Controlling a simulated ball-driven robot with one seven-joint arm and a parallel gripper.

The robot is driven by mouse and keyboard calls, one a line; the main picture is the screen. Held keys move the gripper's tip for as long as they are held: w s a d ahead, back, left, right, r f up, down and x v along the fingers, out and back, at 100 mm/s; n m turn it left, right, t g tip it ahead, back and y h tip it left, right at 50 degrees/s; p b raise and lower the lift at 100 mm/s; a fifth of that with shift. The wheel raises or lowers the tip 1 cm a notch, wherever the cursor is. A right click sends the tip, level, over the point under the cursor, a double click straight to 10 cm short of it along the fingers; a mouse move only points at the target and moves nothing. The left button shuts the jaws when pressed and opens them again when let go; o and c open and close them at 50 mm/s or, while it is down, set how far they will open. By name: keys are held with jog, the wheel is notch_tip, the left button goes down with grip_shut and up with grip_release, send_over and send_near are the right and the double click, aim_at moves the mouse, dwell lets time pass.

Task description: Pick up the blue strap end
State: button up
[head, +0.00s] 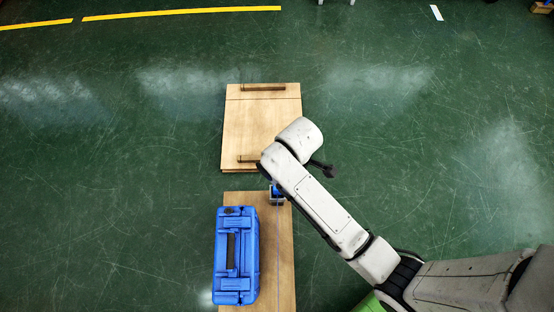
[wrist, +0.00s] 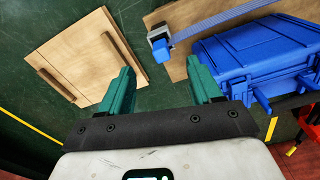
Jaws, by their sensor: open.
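The blue strap end (wrist: 162,51) is a short blue piece hanging from a small grey buckle (wrist: 158,33), with a blue strap (wrist: 225,18) running off to the upper right. In the head view the blue strap end (head: 277,189) shows at the far right corner of the near wooden board, partly hidden by my arm. My gripper (wrist: 160,68) has teal fingers, spread apart and empty. In the wrist view the strap end appears beyond and between the fingertips, and no contact shows. My fingers are hidden under the arm in the head view.
A blue case (head: 236,255) with a dark handle lies on the near wooden board (head: 284,265), beside the strap; it also shows right of my fingers in the wrist view (wrist: 260,55). A second wooden board (head: 262,120) with two bars lies beyond. Open green floor surrounds them.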

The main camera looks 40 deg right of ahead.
jog(key=w+f+n+b, duration=0.1)
jog(key=f, duration=0.1)
jog(key=w+a+f+b, duration=0.1)
jog(key=f, duration=0.2)
jog(key=w+f+n+b, duration=0.1)
jog(key=f+b, duration=0.1)
jog(key=shift+w+a+f+n, duration=0.15)
jog(key=shift+w+a+n, duration=0.15)
jog(key=shift+w+a, duration=0.1)
notch_tip(320, 180, down, 5)
jog(key=shift+s+f+b, duration=0.1)
jog(key=shift+b, duration=1.05)
jog(key=f+b, duration=0.2)
jog(key=f, duration=0.1)
jog(key=f+b, duration=0.1)
jog(key=f, duration=0.1)
jog(key=shift+a, duration=0.25)
jog(key=shift+c, duration=0.2)
jog(key=c, duration=1)
jog(key=shift+c, duration=0.5)
jog(key=shift+r, duration=0.15)
